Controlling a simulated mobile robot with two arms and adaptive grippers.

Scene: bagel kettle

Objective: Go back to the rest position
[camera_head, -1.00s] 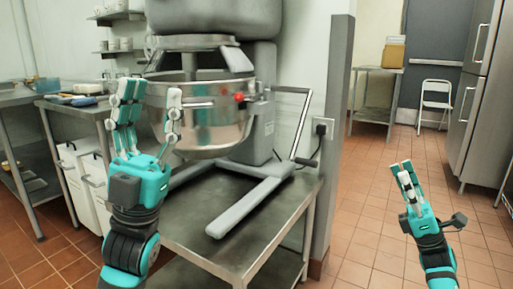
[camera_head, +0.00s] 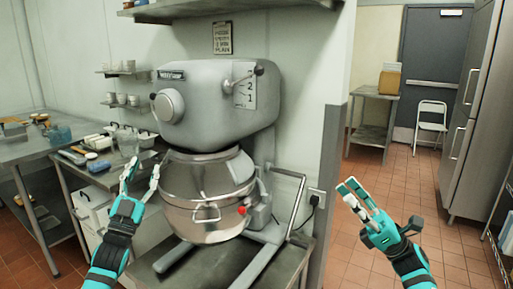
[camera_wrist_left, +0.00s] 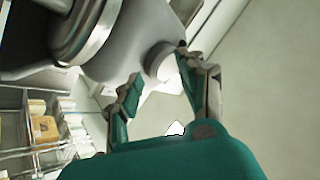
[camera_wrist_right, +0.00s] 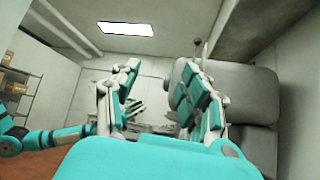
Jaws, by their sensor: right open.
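My left gripper (camera_head: 140,182) is open and empty, raised in front of the big mixer's left side, with its fingers pointing up. It also shows in the left wrist view (camera_wrist_left: 155,92), with the mixer behind its spread fingers. My right gripper (camera_head: 357,197) is open and empty, held up over the floor to the right of the mixer. In the right wrist view its fingers (camera_wrist_right: 155,95) stand apart with nothing between them. The grey mixer (camera_head: 215,105) with its steel bowl (camera_head: 205,190) stands on a steel table (camera_head: 290,268).
A side table (camera_head: 85,160) with containers stands at the left, below wall shelves with cups (camera_head: 125,100). A wall end (camera_head: 328,170) stands beside the mixer. Tiled floor (camera_head: 400,185) is open at the right, before a steel fridge (camera_head: 465,120) and a white folding chair (camera_head: 431,118).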

